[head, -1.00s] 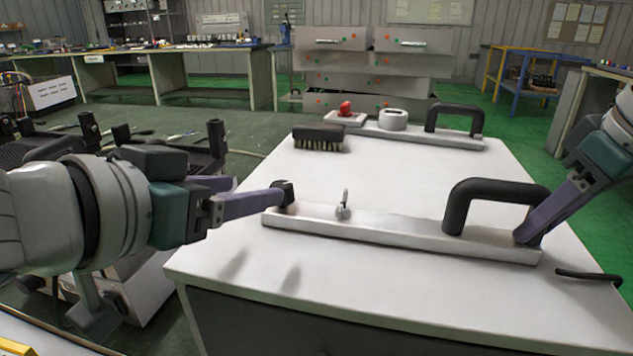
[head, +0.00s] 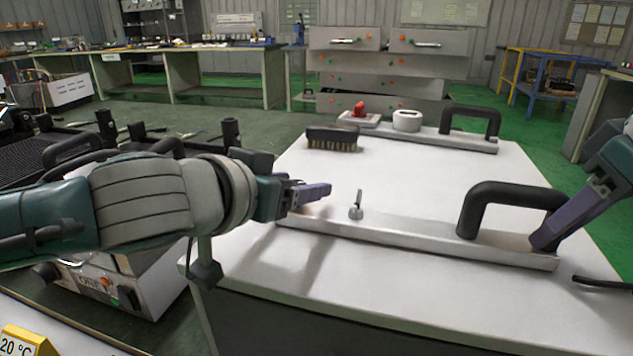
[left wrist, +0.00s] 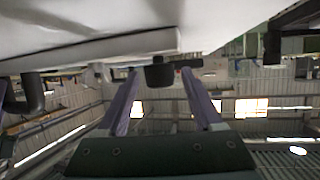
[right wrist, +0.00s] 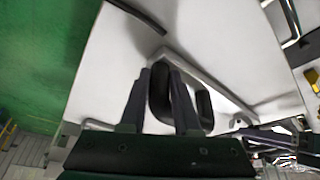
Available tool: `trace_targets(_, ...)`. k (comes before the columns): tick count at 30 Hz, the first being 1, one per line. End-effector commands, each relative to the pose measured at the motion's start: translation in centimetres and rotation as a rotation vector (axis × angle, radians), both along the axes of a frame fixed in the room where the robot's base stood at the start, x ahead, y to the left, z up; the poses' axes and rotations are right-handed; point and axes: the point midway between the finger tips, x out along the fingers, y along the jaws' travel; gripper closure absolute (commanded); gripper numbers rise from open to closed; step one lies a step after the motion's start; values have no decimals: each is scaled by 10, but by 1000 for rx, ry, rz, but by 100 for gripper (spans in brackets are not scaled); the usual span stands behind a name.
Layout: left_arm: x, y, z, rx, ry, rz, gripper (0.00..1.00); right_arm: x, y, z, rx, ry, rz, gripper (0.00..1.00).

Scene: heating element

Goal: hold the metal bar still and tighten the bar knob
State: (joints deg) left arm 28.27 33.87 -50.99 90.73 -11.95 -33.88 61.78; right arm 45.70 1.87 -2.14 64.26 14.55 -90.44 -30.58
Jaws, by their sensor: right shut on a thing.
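The metal bar (head: 420,236) lies along the front of the white table, with a black arched handle (head: 505,190) at its right end. My right gripper (head: 545,238) is shut on the handle's right leg; the handle also shows between its fingers in the right wrist view (right wrist: 160,90). My left gripper (head: 318,194) is at the bar's left end with its fingers apart. In the left wrist view a dark knob (left wrist: 160,73) sits centred between and just beyond the fingertips, without visible contact. In the head view my left gripper hides the knob.
A small upright metal lever (head: 356,206) stands on the bar near my left gripper. A brush (head: 332,138) and a second bar (head: 450,138) with a handle lie farther back. A thin black rod (head: 604,282) lies at the right edge. The table's middle is clear.

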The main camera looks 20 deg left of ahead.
Motion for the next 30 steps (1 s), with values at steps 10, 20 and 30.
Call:
trace_targets(10, 0, 0, 0, 0, 0, 1, 73, 0, 0, 0, 0, 0, 0, 100)
trace_targets(20, 0, 0, 0, 0, 0, 0, 100, 0, 0, 0, 0, 0, 0, 100)
trace_targets(30, 0, 1, -1, 3, 4, -36, 100, 0, 0, 0, 0, 0, 0, 100)
